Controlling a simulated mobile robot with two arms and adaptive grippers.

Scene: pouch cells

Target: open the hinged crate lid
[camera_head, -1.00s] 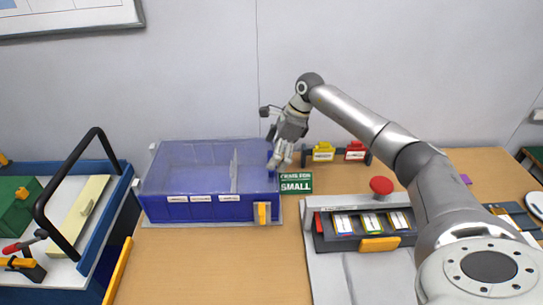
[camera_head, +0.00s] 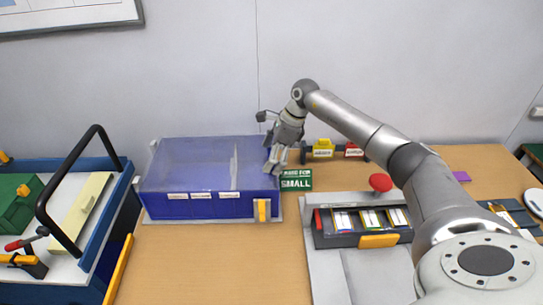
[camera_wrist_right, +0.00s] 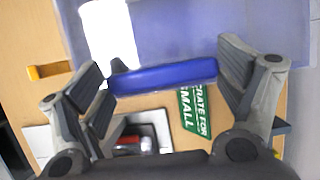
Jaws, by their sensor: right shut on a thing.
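The blue crate (camera_head: 205,207) stands on the table at left centre. Its translucent blue lid (camera_head: 190,165) lies closed over it; a pale divider and labels show through or below it. My right gripper (camera_head: 274,165) is at the right edge of the lid. In the right wrist view my right gripper (camera_wrist_right: 163,78) has its fingers at both ends of a blue bar (camera_wrist_right: 165,77) at the crate's edge and is shut on it. I cannot tell whether the bar belongs to the lid or the crate wall. My left gripper is not in view.
A grey tray with cells (camera_head: 362,222) and a red button (camera_head: 381,182) are to the right. A blue cart (camera_head: 75,255) stands left.

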